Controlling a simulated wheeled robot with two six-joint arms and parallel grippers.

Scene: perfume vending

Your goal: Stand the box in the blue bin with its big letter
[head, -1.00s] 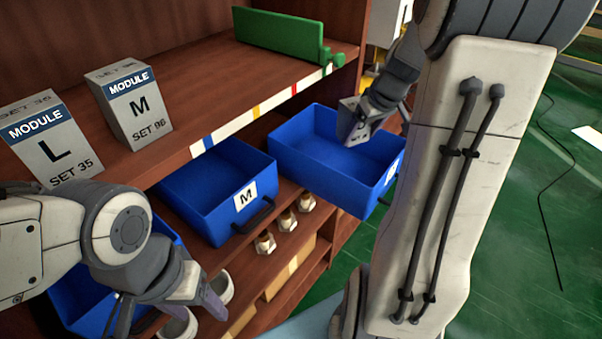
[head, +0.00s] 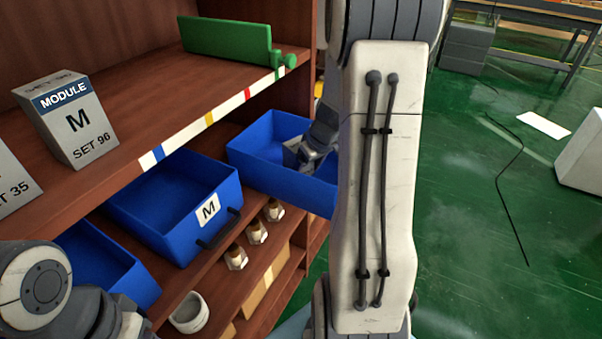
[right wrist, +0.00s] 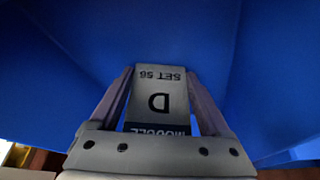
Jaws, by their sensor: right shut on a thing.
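My right gripper (head: 308,152) reaches down into the far blue bin (head: 285,182). In the right wrist view my right gripper (right wrist: 159,74) is shut on a grey box (right wrist: 157,85) with a big D, "SET 56" and a dark "MODULE" band. Blue bin walls surround the box there; I cannot tell whether it touches the floor. My arm hides this bin's front in the head view. A middle blue bin (head: 150,232) bears an M tag (head: 208,209). A third blue bin (head: 112,278) is at lower left. My left wrist shows at bottom left, its fingers out of frame.
On the upper shelf (head: 200,105) stand a grey M box (head: 72,120), "SET 96", and a cut-off "SET 35" box (head: 12,180). A green bar (head: 225,42) stands at its far end. Brass fittings (head: 257,233) and a white ring (head: 190,312) sit below the bins.

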